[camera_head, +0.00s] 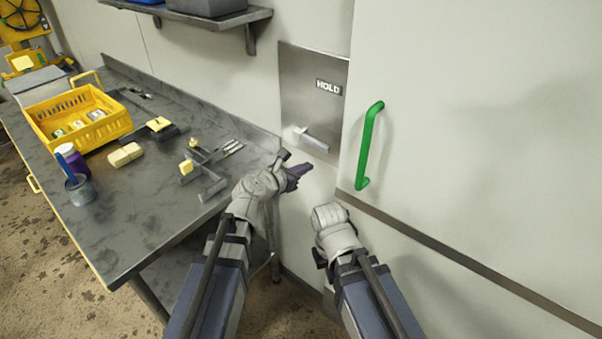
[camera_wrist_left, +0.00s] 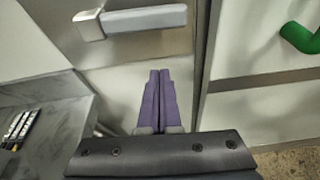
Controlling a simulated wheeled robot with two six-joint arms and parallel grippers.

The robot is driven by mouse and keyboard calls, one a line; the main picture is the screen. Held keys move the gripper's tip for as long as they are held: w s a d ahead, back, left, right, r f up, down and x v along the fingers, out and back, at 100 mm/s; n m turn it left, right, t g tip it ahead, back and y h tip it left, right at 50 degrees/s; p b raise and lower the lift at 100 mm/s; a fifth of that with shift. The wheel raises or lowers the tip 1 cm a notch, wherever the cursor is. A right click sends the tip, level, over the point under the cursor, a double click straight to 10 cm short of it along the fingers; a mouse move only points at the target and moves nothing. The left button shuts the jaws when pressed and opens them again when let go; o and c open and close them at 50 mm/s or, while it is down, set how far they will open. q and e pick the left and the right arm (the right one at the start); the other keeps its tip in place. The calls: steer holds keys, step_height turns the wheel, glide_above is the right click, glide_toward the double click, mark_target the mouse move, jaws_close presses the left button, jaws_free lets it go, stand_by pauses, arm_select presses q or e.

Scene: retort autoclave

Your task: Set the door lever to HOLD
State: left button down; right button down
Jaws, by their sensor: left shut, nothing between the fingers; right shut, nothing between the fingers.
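The door lever (camera_head: 312,139) is a light grey handle on a steel plate (camera_head: 312,100) on the wall, left of the door. It points to the right, tilted slightly down in the head view, below a "HOLD" label (camera_head: 328,87). In the left wrist view the lever (camera_wrist_left: 145,19) lies across the top, with its pivot at the left end. My left gripper (camera_head: 308,167) has purple fingers, is shut and empty, and is just below the lever, apart from it. Its closed fingers (camera_wrist_left: 159,78) show in the left wrist view. My right gripper, at the right wrist (camera_head: 335,228), has its fingers hidden.
A green door handle (camera_head: 369,145) stands on the large white door (camera_head: 480,130) to the right. A dark worktop (camera_head: 130,215) at left holds a yellow crate (camera_head: 112,127), yellow blocks and tools. A shelf (camera_head: 215,18) hangs above it.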

mark_target(312, 141)
arm_select(q)
steer(key=b+x, duration=0.1)
steer(key=x, duration=0.3)
steer(key=shift+a+f, duration=0.1)
steer(key=shift+a, duration=0.05)
steer(key=r+p, duration=0.4)
steer(key=shift+s+r, duration=0.25)
steer(key=shift+s, duration=0.1)
steer(key=shift+p, duration=0.3)
steer(key=shift+r+n, duration=0.2)
steer(key=shift+n, duration=0.1)
